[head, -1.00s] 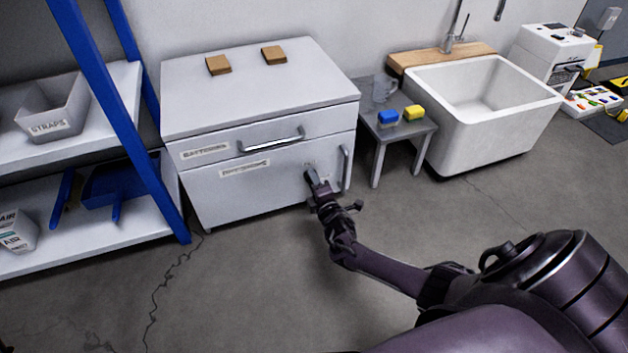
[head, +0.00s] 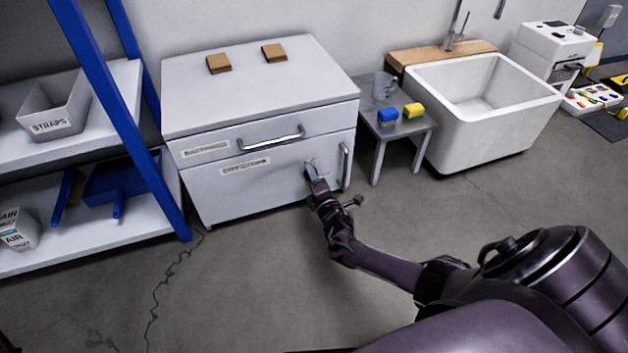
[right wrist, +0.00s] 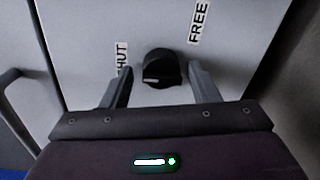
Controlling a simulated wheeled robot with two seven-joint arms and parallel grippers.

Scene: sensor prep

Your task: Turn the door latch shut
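The latch is a round black knob (right wrist: 160,68) on the light grey cabinet door (head: 235,197). A pale mark sits at the knob's lower left in the right wrist view. A "FREE" label (right wrist: 199,22) lies to its upper right, and a partly hidden label reading "HUT" (right wrist: 122,60) to its left. My right gripper (right wrist: 160,88) is open, with one finger on each side of the knob; I cannot tell if they touch it. In the head view the right gripper (head: 310,172) is at the door and covers much of the latch. My left gripper is out of view.
A vertical door handle (head: 345,166) is right of my right gripper, and a drawer handle (head: 271,139) is above. A small side table (head: 398,128) and a white sink (head: 485,125) stand to the right. A blue-framed shelf (head: 125,110) is at the left. The floor in front is clear.

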